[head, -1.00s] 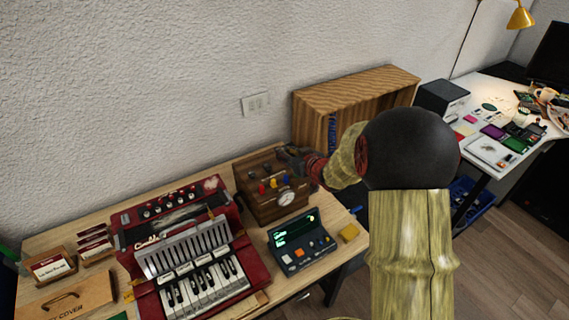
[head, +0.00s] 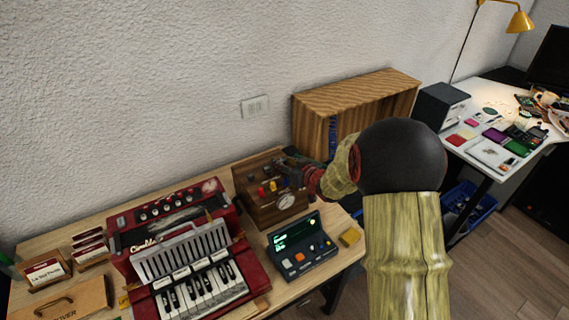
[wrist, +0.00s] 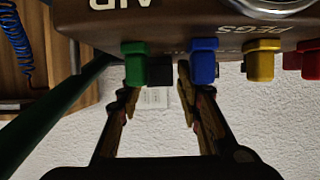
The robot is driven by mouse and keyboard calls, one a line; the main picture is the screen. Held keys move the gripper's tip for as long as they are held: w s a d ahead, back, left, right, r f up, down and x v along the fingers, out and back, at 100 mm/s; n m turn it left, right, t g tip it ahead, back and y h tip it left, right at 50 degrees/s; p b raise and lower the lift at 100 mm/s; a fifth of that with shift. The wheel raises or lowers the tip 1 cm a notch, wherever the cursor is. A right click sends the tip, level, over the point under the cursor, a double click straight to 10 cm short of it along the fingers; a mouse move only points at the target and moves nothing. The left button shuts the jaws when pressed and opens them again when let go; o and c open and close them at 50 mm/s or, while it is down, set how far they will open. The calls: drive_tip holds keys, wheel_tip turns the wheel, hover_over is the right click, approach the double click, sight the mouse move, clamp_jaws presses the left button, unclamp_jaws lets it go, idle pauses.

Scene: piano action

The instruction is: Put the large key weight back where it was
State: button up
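I cannot pick out the large key weight for sure in either view. The red keyboard instrument (head: 178,216) has white and black keys (head: 200,288) at its front. My gripper (head: 287,163) is at the upper right of a brown wooden box (head: 277,215) with coloured pegs and a round gauge. In the wrist view my gripper (wrist: 157,80) has its two fingers apart, under the box's edge (wrist: 210,22). A small black block (wrist: 160,72) shows between the fingertips, beside a green peg (wrist: 135,65) and a blue peg (wrist: 203,62). I cannot tell whether the fingers touch it.
Card holders (head: 47,271) and a wooden cover (head: 70,300) lie at left. A wooden cabinet (head: 345,92) stands behind my arm.

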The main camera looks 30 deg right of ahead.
drive_tip(key=shift+o, duration=0.7)
drive_tip(key=shift+r, duration=0.1)
drive_tip(key=shift+s+r, duration=0.2)
drive_tip(key=p+v, duration=0.4)
drive_tip(key=v, duration=0.7)
drive_tip(key=s+a+r+m+g+h, duration=0.1)
drive_tip(key=s+a+r+g+h, duration=0.15)
drive_tip(key=r, duration=0.35)
drive_tip(key=s+a+r+g+h, duration=0.1)
drive_tip(key=s+a+r+h, duration=0.1)
drive_tip(key=s+r, duration=0.3)
drive_tip(key=s+a+r+g+y, duration=0.1)
drive_tip(key=s+a+g+y, duration=0.1)
drive_tip(key=s+a, duration=0.5)
drive_tip(key=s+a+r+g+y, duration=0.2)
drive_tip(key=s+a, duration=0.6)
drive_tip(key=s, duration=0.3)
drive_tip(key=shift+s+r+n, duration=0.3)
drive_tip(key=shift+r, duration=0.05)
drive_tip(key=shift+a+g, duration=0.1)
drive_tip(key=shift+g, duration=0.15)
